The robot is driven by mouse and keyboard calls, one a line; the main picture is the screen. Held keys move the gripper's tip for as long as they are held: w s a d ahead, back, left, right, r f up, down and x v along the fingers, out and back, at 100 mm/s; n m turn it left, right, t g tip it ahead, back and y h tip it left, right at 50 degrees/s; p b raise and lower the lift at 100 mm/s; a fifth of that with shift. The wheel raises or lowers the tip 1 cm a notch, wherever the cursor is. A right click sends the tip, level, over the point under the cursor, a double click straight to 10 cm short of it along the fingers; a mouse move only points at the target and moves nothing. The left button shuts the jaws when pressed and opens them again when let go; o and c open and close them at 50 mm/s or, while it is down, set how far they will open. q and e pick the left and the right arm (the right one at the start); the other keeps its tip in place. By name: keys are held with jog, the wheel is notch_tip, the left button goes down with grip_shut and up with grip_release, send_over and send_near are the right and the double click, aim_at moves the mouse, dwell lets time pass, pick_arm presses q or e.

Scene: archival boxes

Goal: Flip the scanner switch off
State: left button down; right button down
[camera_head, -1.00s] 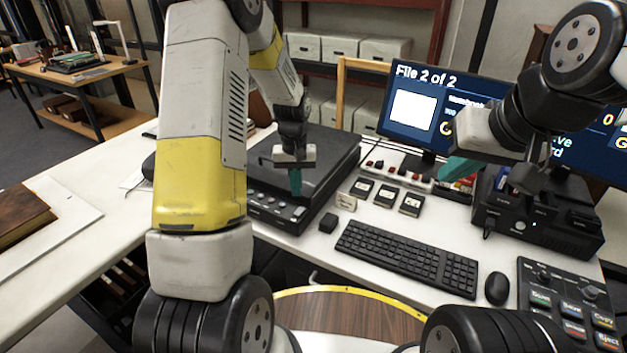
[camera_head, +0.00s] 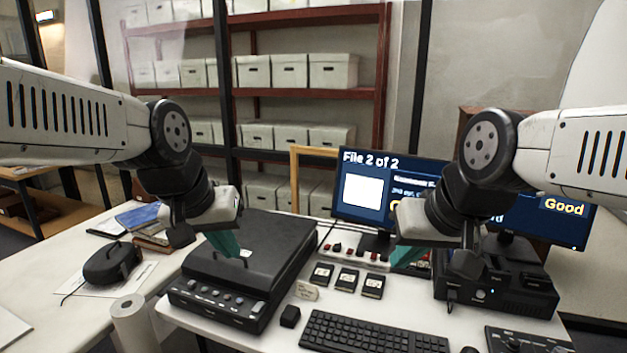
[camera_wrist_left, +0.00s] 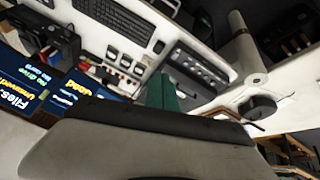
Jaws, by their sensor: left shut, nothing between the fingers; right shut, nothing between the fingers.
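The black flatbed scanner (camera_head: 262,250) sits on the white desk with its lid down. Its front panel (camera_head: 215,303) carries a row of knobs and buttons; which one is the switch is too small to tell. A white power strip (camera_head: 352,252) with red switches lies behind and right of it. My left gripper (camera_head: 230,245), with teal fingers, is shut and empty above the scanner's lid. In the left wrist view its teal finger (camera_wrist_left: 162,92) shows beside the scanner panel (camera_wrist_left: 190,65). My right gripper (camera_head: 408,257) is shut and empty in front of the monitor, near the black drive unit (camera_head: 495,285).
Three small black cartridges (camera_head: 346,281) and a small black block (camera_head: 290,316) lie right of the scanner. A keyboard (camera_head: 372,334) is at the front. A paper roll (camera_head: 132,322) and black headset-like item (camera_head: 112,262) stand left. A monitor (camera_head: 375,195) stands behind.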

pick_arm(q)
jog(key=shift+t, duration=0.5)
jog(key=s, duration=0.4)
jog(key=shift+d+r, duration=0.25)
jog(key=shift+r, duration=0.15)
jog(key=n+g+y, duration=0.2)
jog(key=n+g, duration=0.4)
jog(key=n, duration=0.8)
send_over(260, 304)
notch_tip(260, 304, down, 19)
jog(key=shift+w+r, duration=0.1)
jog(key=shift+r, duration=0.05)
notch_tip(260, 304, down, 14)
